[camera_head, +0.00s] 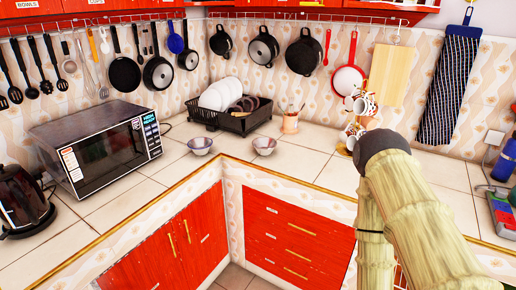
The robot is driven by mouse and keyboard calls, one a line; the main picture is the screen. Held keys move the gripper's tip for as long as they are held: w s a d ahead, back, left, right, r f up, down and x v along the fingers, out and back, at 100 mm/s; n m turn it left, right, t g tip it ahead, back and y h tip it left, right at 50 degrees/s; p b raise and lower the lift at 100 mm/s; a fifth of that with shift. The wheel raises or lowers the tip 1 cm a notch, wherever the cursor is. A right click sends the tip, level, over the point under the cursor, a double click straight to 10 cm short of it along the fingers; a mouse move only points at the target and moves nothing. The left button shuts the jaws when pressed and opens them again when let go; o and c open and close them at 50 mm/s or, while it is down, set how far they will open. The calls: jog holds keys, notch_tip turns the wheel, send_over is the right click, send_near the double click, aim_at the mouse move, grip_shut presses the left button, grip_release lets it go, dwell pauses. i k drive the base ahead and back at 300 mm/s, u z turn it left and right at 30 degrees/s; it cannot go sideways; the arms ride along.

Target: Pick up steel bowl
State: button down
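Two small bowls stand upright on the tiled counter near its inner corner. The left bowl (200,146) looks grey with a slightly purplish tint. The right bowl (264,145) looks grey outside with a warmer, reddish inside. I cannot tell for sure which one is the steel bowl. Both sit apart from other things, in front of the dish rack. My arm, pale with a dark rounded joint, rises at the right of the picture. My gripper is not visible, so its opening and anything in it are hidden.
A dish rack (231,122) with white plates stands behind the bowls, a utensil cup (290,122) to its right. A microwave (98,148) and a dark kettle (24,203) are at left. Mugs hang on a stand (343,151) beside my arm. Pans hang along the walls.

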aim_at(264, 146)
jog(key=u, duration=0.6)
jog(key=i, duration=1.4)
jog(key=z, duration=0.5)
